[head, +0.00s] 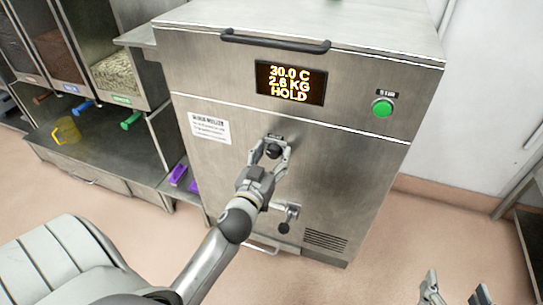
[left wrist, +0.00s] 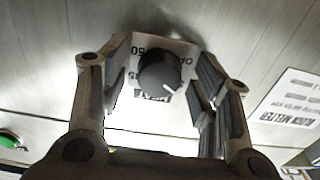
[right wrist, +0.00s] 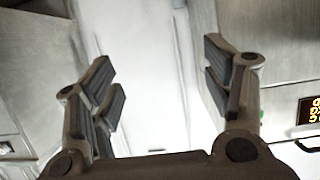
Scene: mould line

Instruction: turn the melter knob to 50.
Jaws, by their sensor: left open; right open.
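The melter knob (head: 273,150) is a round dark knob on the steel front of the melter (head: 340,180). In the left wrist view the knob (left wrist: 160,70) has a white pointer line toward the lower right. Its white scale plate shows "50" at the upper left and lettering at the right, partly hidden. My left gripper (head: 276,149) is open with its fingers on either side of the knob; gaps show between fingers and knob in the left wrist view (left wrist: 160,80). My right gripper (head: 456,292) is open and empty, well away from the melter front.
The melter display (head: 290,83) reads 30.0 C, 2.6 KG, HOLD. A green button (head: 382,108) is to its right and a black handle bar (head: 275,42) above. A lever valve (head: 286,217) sits below the knob. Bins and a yellow scoop (head: 66,131) stand at left.

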